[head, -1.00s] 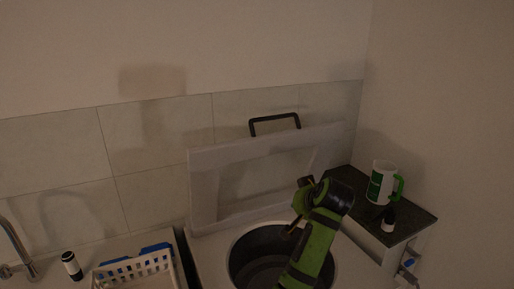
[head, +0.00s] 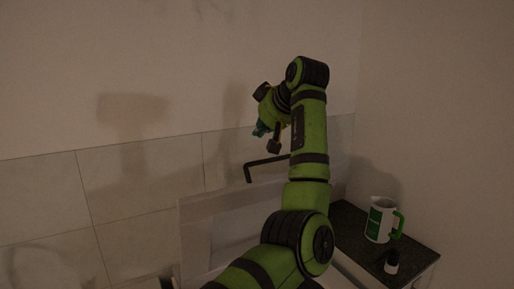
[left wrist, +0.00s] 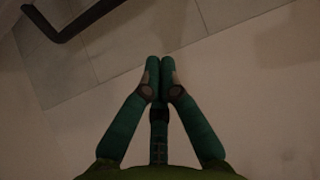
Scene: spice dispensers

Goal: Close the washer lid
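The washer lid (head: 198,232) stands raised in front of the tiled wall in the head view, largely covered by my green left arm. Its black handle (head: 263,165) sticks up from the top edge; a dark bar at the upper left of the left wrist view appears to be the same handle (left wrist: 62,28). My left gripper (head: 262,129) is above the handle and apart from it. In the left wrist view its teal fingers (left wrist: 159,78) are together with nothing between them. The washer's opening is hidden behind my arm. My right gripper is not in view.
A dark countertop (head: 349,222) to the right holds a white and green mug (head: 379,221) and a small dark bottle with a white label (head: 391,262). The tiled wall (head: 140,185) is close behind the lid. The wall area left of the lid is clear.

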